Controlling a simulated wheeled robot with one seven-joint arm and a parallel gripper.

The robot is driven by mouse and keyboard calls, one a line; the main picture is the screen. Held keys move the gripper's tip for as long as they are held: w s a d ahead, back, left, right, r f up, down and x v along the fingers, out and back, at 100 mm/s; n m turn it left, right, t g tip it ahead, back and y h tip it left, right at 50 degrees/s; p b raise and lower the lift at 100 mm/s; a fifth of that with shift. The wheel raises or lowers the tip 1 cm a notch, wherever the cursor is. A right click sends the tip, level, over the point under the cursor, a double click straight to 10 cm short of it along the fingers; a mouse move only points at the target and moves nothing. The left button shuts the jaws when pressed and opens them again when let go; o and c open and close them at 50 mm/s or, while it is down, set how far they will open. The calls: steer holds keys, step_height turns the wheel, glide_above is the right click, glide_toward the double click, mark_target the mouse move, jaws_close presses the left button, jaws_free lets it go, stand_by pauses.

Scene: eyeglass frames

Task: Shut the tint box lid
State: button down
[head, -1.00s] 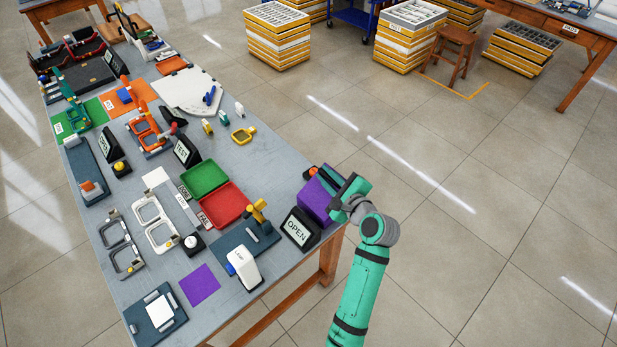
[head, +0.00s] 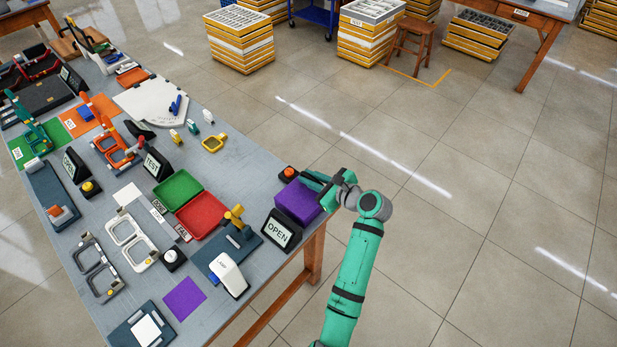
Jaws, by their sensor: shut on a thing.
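The purple tint box (head: 297,204) stands at the table's right edge, just behind a black sign (head: 280,232) that reads OPEN. Its top looks low and flat. My gripper (head: 313,181) is at the box's upper right edge, shut on what appears to be the lid. The teal fingers cover that edge, so the exact grip and any gap under the lid are hidden.
A red button on a dark base (head: 288,173) sits just behind the box. A stand with a yellow part (head: 235,222) and a white device (head: 229,275) are to the left. Red (head: 200,213) and green trays lie farther left. Open floor lies right of the table.

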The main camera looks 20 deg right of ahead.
steer(key=c, duration=1.8)
jaws_free()
steer(key=shift+w+d+r, duration=0.15)
steer(key=shift+d, duration=0.05)
steer(key=shift+o, duration=0.2)
steer(key=v, duration=1.1)
steer(key=shift+w+a, duration=0.15)
